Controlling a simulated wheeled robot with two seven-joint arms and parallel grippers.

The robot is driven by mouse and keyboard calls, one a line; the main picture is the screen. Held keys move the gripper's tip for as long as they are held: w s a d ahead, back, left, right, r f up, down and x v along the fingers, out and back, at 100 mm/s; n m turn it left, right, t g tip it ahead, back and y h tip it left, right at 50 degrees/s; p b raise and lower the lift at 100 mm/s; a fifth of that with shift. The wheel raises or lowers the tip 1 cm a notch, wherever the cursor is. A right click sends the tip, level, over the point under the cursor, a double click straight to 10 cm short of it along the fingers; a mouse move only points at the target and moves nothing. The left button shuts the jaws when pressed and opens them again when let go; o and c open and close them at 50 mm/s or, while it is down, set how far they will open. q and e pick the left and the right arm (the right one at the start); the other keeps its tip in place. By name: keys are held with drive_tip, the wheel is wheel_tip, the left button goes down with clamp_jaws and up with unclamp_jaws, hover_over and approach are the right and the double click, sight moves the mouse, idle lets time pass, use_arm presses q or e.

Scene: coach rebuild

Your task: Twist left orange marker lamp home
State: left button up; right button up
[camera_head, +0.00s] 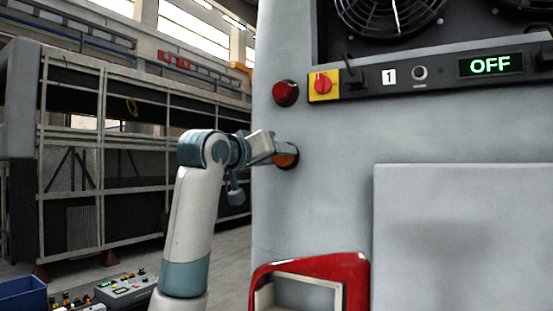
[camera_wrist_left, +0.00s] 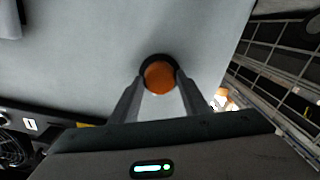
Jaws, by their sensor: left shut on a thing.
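The orange marker lamp (camera_head: 288,160) sits on the grey coach panel (camera_head: 330,130), below a red lamp. In the left wrist view the orange lamp (camera_wrist_left: 160,76) shows round in a dark ring against the panel. My left gripper (camera_head: 274,152) reaches it from the left and is shut on it. In the left wrist view the two fingers of the left gripper (camera_wrist_left: 160,82) lie one on each side of the lamp. The fingers partly hide the lamp in the head view. Whether the lamp is fully seated cannot be told. My right gripper is not in view.
A red lamp (camera_head: 286,93) and a yellow plate with a red rotary switch (camera_head: 323,85) are above. A display (camera_head: 490,65) reads OFF. A red-framed part (camera_head: 312,268) juts out below. A control box (camera_head: 126,289) and a blue bin (camera_head: 22,293) are at lower left.

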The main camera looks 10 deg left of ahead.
use_arm(q)
drive_tip(key=shift+r+m+b, duration=0.1)
drive_tip(key=shift+m+b, duration=1)
drive_tip(key=shift+m, duration=4.2)
drive_tip(key=o, duration=1.1)
drive_tip(key=shift+c, duration=0.2)
drive_tip(key=shift+s, duration=0.1)
